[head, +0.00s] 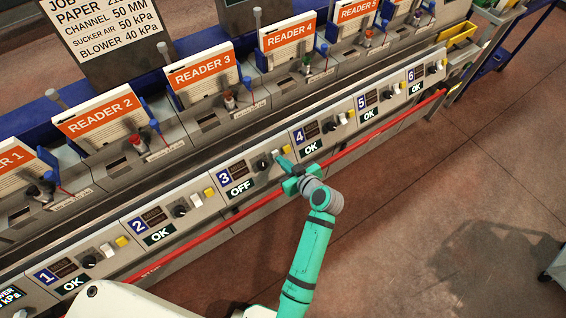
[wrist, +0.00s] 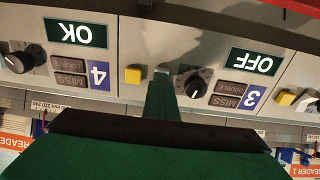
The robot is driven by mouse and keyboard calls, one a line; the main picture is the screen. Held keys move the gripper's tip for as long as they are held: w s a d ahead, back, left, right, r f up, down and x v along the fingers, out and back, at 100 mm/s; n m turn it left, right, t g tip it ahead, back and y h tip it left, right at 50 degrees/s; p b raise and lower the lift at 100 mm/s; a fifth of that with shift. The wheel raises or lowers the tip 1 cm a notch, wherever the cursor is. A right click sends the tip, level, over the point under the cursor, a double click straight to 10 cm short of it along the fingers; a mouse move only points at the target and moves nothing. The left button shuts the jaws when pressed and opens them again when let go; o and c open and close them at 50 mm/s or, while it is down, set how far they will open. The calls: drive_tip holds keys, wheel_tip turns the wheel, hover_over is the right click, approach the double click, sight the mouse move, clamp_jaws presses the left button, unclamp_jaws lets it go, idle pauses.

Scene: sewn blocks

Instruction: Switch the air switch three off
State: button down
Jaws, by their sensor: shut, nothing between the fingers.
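Panel three (head: 224,178) shows a blue "3" label and a display (head: 241,188) reading OFF. Its black knob (head: 263,163), pale switch (head: 276,154) and yellow button (head: 286,150) sit in a row to the right. My green gripper (head: 285,162) is shut and empty, its tip at the pale switch. The wrist view is upside down: there the narrow fingers (wrist: 162,90) cover most of the switch, between the knob (wrist: 194,82) and the yellow button (wrist: 133,75). The OFF display (wrist: 252,64) shows clearly. I cannot tell whether the tip touches the switch, nor how the switch is tilted.
Panels two (head: 140,224) and four (head: 299,138) flank it, their displays reading OK, as do the other readable panels. A red bar (head: 372,140) runs along the front below the panels. Reader stations (head: 205,78) stand behind. The floor (head: 450,190) at right is mostly clear.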

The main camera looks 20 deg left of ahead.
drive_tip(key=shift+a+f, duration=0.25)
drive_tip(key=shift+a, duration=0.15)
drive_tip(key=shift+w+r, duration=0.15)
drive_tip(key=shift+r, duration=0.7)
drive_tip(key=f+v, duration=0.1)
drive_tip(key=v, duration=1.3)
drive_tip(key=shift+d, duration=0.5)
